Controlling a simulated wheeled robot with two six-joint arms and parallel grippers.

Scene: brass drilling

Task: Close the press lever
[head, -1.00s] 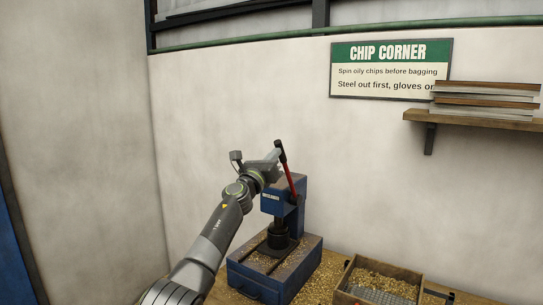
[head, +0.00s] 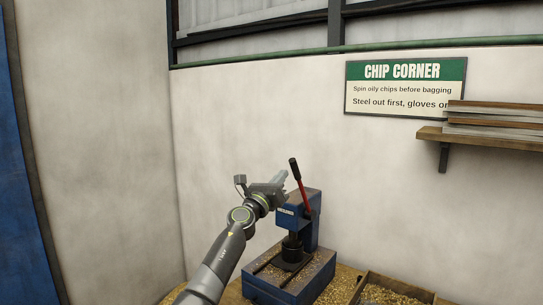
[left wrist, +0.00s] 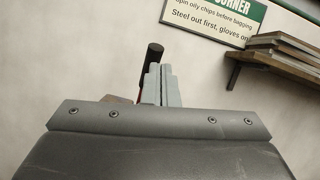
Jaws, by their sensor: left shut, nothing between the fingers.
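The blue press (head: 312,203) stands on a blue box-like base (head: 308,275) in the head view. Its red lever with a black grip (head: 295,168) points up, leaning slightly left. My left gripper (head: 284,176) is shut and empty, just left of the lever near the lower end of the grip. In the left wrist view, the closed grey fingers (left wrist: 160,86) point up, and the black grip (left wrist: 152,58) rises just behind and left of them. Whether the fingers touch the lever cannot be told. My right gripper is not in view.
A wooden box of brass chips (head: 385,292) stands right of the press, with loose chips on the table between. A wall shelf (head: 470,136) with stacked boards and a sign (head: 405,88) are at the upper right. The space above the press is clear.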

